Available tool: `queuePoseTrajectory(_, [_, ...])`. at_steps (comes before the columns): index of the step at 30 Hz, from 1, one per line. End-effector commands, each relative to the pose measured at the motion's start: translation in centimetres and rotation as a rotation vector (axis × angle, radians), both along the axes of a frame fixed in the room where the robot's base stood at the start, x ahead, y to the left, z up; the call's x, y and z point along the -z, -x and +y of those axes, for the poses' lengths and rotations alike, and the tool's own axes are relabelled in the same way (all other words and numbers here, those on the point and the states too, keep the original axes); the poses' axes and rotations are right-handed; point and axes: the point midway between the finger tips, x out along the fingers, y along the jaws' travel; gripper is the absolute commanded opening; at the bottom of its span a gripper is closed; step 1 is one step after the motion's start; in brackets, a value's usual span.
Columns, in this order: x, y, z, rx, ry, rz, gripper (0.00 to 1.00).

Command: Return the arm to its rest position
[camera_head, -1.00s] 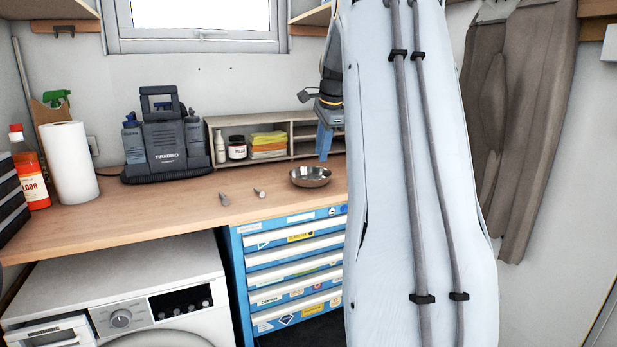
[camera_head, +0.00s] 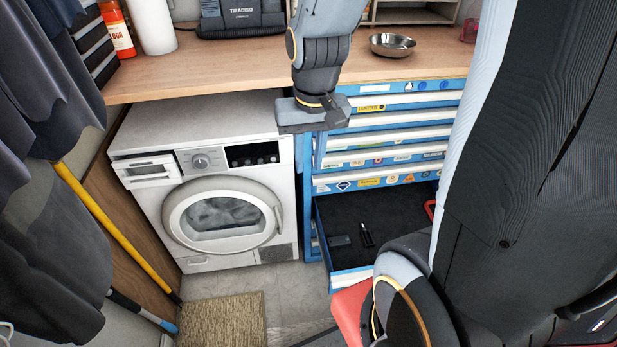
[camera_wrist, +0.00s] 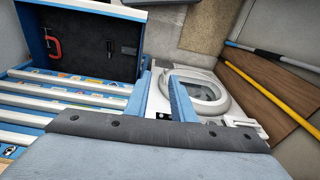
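My arm hangs down over the front of the workbench in the head view. My gripper (camera_head: 312,117) is at its lower end, in front of the blue tool chest's left edge and the washing machine's right side. Its fingers do not show clearly there. In the wrist view, the two blue fingers of my gripper (camera_wrist: 161,80) stand apart with a gap between them. Nothing is held between them. The washing machine (camera_wrist: 205,92) and the open drawer (camera_wrist: 140,50) lie beyond the fingers.
The blue tool chest (camera_head: 385,122) has its bottom drawer (camera_head: 325,225) pulled out, holding small dark items and a red clamp (camera_wrist: 53,43). The washing machine (camera_head: 225,165) stands left of it. A metal bowl (camera_head: 392,44) sits on the workbench (camera_head: 215,62). A doormat (camera_head: 225,322) lies on the floor.

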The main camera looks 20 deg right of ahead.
Motion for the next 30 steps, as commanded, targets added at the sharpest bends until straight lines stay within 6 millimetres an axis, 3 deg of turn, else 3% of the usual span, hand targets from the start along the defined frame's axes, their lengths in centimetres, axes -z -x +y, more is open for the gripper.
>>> queuePoseTrajectory(1, [0.7,1.7,0.9,-0.069,0.008,0.011,0.22])
queuePoseTrajectory(3, [1.3,3.2,1.6,-0.136,0.015,0.017,0.22])
queuePoseTrajectory(6, [1.7,4.3,2.0,-0.181,0.020,0.023,0.22])
queuePoseTrajectory(30, [1.7,4.3,2.0,-0.181,0.019,0.024,0.22])
